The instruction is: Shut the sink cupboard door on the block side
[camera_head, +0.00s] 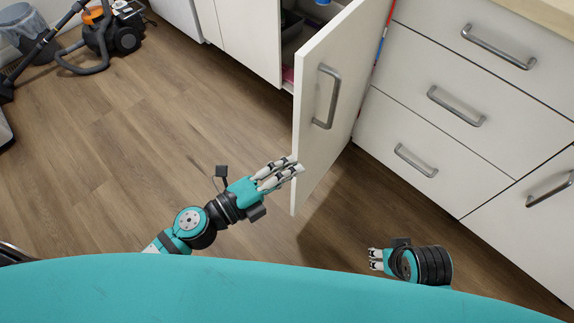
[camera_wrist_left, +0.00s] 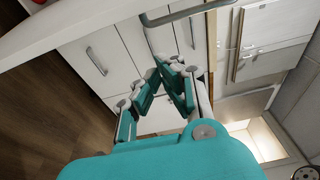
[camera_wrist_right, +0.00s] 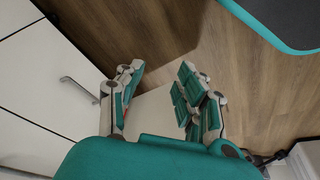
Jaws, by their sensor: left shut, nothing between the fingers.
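The white sink cupboard door (camera_head: 330,80) stands wide open in the head view, its bar handle (camera_head: 326,97) on the face toward me. It joins the cabinet beside the drawers, and its free edge points toward me. My left gripper (camera_head: 299,167) is shut and empty, its fingertips at the lower part of that free edge. I cannot tell if they touch it. In the left wrist view the fingertips (camera_wrist_left: 168,65) meet. My right gripper (camera_head: 374,259) is low, right of the door and apart from it; in the right wrist view its fingers (camera_wrist_right: 160,75) are spread, with nothing between them.
The cupboard interior (camera_head: 292,40) is partly visible, with a blue item inside. A drawer block (camera_head: 430,110) with bar handles stands right of the door. An orange and black vacuum cleaner (camera_head: 112,30) is at the far left. The wooden floor (camera_head: 130,130) between is clear.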

